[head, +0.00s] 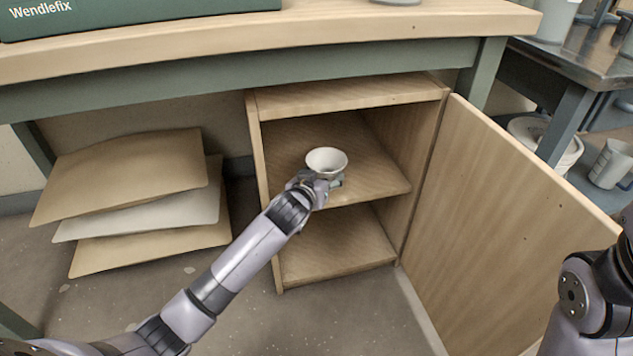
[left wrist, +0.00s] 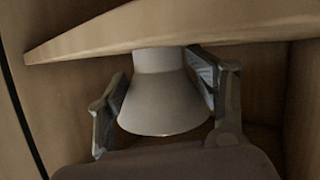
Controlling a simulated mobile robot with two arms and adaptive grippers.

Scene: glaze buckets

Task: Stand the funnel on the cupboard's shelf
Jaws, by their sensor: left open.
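The white funnel (head: 326,162) is at the open cupboard (head: 256,150), wide mouth up, over the front part of its middle shelf (head: 375,180). My left gripper (head: 320,183) reaches in from the front, just below the funnel's rim. In the left wrist view the funnel (left wrist: 163,100) sits between the two spread fingers (left wrist: 163,95), with a gap by the left finger. Its narrow end meets the edge of a wooden board (left wrist: 100,38) in that view; I cannot tell whether it bears on the shelf. My right gripper is out of view.
The cupboard door (head: 520,220) stands wide open to the right. The shelf around the funnel is bare, and the lower compartment (head: 335,245) looks empty. Stacked boards (head: 130,185) lean left of the cupboard. The bench top (head: 330,25) overhangs it.

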